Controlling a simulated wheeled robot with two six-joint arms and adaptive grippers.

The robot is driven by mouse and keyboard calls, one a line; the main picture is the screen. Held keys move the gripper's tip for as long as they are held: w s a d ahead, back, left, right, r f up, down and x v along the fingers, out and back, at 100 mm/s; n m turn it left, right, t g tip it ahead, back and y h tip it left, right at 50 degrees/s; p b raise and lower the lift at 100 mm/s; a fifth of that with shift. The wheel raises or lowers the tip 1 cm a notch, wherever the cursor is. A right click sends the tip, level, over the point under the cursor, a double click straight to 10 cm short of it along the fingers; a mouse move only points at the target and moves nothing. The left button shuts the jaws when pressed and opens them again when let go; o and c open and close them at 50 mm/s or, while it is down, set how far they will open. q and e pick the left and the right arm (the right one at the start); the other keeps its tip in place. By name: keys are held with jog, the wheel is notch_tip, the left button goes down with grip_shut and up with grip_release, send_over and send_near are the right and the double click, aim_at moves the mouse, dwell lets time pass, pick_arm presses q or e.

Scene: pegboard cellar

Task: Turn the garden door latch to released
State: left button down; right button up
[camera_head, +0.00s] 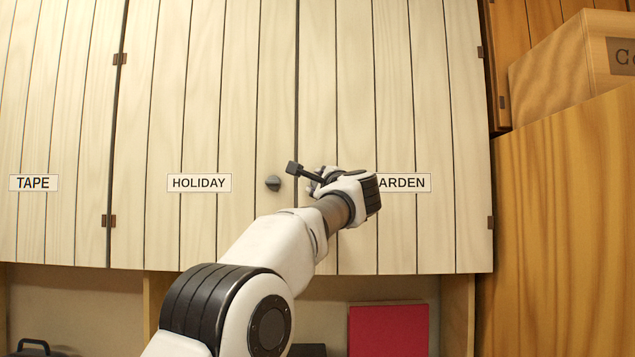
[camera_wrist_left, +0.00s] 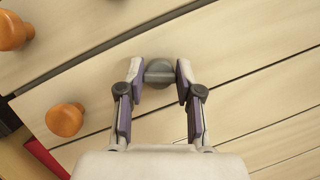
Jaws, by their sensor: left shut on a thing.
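The garden door (camera_head: 395,100) is pale planked wood and closed. Its label (camera_head: 405,183) is partly covered by my left gripper (camera_head: 322,177), so only "ARDEN" shows. In the head view the gripper hides the latch. In the left wrist view the latch (camera_wrist_left: 158,72) is a round grey knob with a raised bar across it. The two fingers of my left gripper are shut on its opposite sides, and the bar spans roughly from one finger to the other. My right gripper is not in view.
The closed holiday door (camera_head: 200,100) has a dark grey knob (camera_head: 273,183) close left of my gripper. Orange knobs (camera_wrist_left: 65,120) show in the wrist view. A red item (camera_head: 388,330) stands below the doors. A wooden panel (camera_head: 560,230) and box (camera_head: 560,75) are at right.

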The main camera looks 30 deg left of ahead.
pick_arm(q)
jog(key=n, duration=0.1)
jog(key=n+g+p, duration=0.1)
jog(key=n, duration=0.2)
jog(key=shift+r+n+g+h+p, duration=0.25)
jog(key=shift+n+g+h+p, duration=0.05)
jog(key=shift+n+h+p, duration=0.1)
dwell(0.4)
jog(key=c, duration=0.9)
grip_release()
jog(key=shift+o, duration=0.7)
jog(key=shift+w, duration=0.1)
jog(key=v, duration=1.1)
jog(key=shift+d, duration=0.35)
